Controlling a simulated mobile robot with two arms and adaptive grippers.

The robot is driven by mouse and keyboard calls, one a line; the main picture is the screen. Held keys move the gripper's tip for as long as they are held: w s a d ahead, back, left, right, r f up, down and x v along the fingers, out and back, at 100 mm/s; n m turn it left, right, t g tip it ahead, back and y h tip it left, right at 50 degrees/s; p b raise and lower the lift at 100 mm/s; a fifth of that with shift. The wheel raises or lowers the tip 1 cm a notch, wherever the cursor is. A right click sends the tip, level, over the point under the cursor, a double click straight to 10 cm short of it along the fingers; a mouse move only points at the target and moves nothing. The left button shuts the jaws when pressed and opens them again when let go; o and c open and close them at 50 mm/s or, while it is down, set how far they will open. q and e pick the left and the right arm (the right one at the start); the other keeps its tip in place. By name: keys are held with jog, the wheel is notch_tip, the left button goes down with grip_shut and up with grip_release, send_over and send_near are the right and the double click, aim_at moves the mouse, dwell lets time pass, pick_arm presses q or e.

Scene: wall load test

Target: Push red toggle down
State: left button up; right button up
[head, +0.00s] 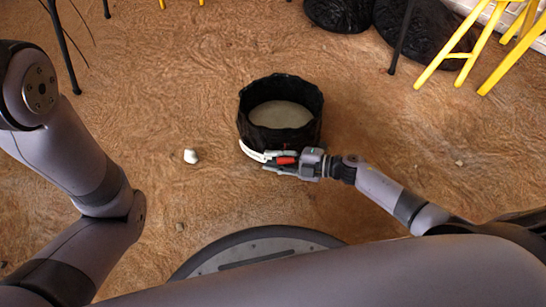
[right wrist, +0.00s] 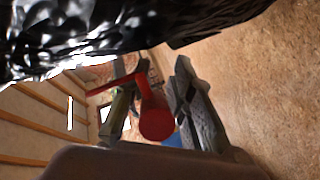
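A black vessel (head: 246,124) with a crinkled dark lining and a pale grey inside stands on the brown ground in the head view. A white curved strip (head: 252,152) shows at its lower front. The red toggle (head: 286,160) is at that front side, between the fingers of my right gripper (head: 281,162). In the right wrist view the toggle (right wrist: 156,122) has a round red end and a thin red bar. The right gripper's fingers (right wrist: 155,105) stand apart on either side of it; firm contact is not clear. My left gripper is out of view.
A small white stone (head: 190,156) lies left of the vessel. Black bags (head: 425,35) and yellow trestle legs (head: 470,50) are at the upper right. The ground around the vessel is mostly clear. In the right wrist view crinkled black material (right wrist: 90,35) hangs close above the fingers.

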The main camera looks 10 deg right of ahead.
jog(key=shift+o, duration=1.1)
jog(key=v, duration=1.2)
jog(key=shift+f, duration=0.1)
